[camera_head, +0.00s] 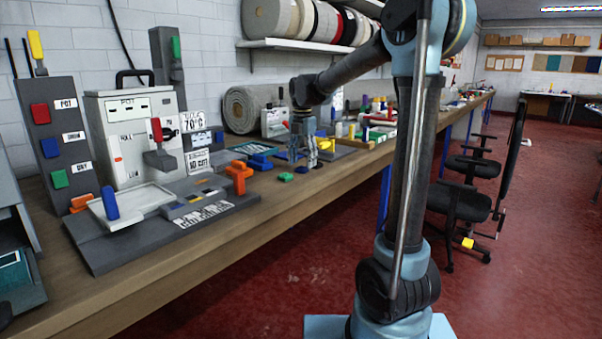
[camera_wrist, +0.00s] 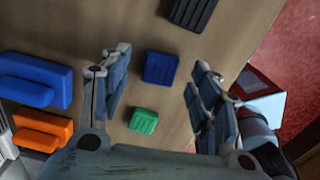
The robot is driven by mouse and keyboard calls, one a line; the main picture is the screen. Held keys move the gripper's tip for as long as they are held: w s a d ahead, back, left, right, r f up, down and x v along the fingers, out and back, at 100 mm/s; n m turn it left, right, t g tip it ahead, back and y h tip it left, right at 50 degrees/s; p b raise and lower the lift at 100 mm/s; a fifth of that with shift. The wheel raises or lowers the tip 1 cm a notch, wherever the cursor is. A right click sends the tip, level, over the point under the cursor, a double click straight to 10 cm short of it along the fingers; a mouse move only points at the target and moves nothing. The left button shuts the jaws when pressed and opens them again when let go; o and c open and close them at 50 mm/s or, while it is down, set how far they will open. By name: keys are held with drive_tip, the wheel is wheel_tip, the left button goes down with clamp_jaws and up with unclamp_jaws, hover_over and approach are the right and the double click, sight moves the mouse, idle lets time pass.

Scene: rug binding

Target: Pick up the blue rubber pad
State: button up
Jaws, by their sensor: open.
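The blue rubber pad (camera_wrist: 160,67) is a small, dark blue, ribbed square lying on the wooden bench in the wrist view. It appears between my two spread fingers, and neither finger is seen touching it. My gripper (camera_wrist: 160,62) is open and empty, pointing down over the bench. In the head view my gripper (camera_head: 303,162) is low above the bench, and its fingers largely hide the blue pad there. A small green pad (camera_wrist: 143,121) lies near the blue one; it also shows in the head view (camera_head: 286,177).
A black ribbed block (camera_wrist: 192,13) lies beyond the blue pad. A larger blue block (camera_wrist: 37,80) and an orange block (camera_wrist: 43,132) sit to the left. The bench edge and red floor (camera_wrist: 296,45) are at right. A grey machine (camera_head: 135,135) stands at the left.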

drive_tip(key=shift+f, duration=1.05)
drive_tip(key=c, duration=1)
